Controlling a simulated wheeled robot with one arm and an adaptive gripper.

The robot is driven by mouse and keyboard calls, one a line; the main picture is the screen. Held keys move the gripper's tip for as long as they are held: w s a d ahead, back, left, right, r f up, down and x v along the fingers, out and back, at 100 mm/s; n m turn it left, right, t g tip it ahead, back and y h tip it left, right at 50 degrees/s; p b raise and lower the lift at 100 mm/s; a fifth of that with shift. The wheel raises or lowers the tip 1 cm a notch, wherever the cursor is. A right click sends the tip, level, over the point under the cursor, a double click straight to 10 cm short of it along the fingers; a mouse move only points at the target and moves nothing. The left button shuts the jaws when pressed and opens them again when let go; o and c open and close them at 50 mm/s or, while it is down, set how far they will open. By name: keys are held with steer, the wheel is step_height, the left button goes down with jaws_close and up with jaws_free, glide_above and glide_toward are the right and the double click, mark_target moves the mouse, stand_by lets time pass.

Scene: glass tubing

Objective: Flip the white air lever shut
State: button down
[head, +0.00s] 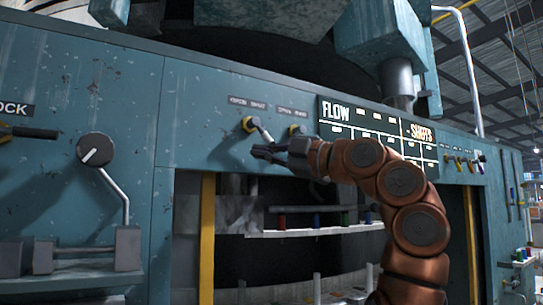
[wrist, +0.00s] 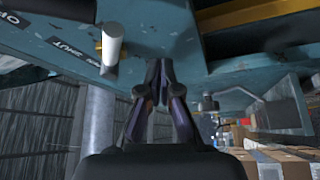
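The white air lever (wrist: 111,45) shows in the wrist view as a pale cylinder left of my fingers, with a label reading "SHUT" beside it. In the head view a lever (head: 262,133) on a yellow mount sticks out of the teal panel under two small labels and points down and right. My gripper (head: 262,152) is just below this lever's tip. In the wrist view the fingertips of my gripper (wrist: 159,66) come together with nothing between them. A gap shows between the fingers and the white lever there. Whether they touch in the head view is unclear.
A lit FLOW board (head: 375,130) is further right. A large round knob (head: 96,150) is at the left. Below the panel is an open bay with a shelf (head: 320,230) of coloured items.

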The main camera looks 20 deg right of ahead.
steer(key=s+d+r, duration=0.3)
steer(key=s+d, duration=0.1)
steer(key=s, duration=0.4)
steer(key=shift+d, duration=0.15)
stand_by(0.8)
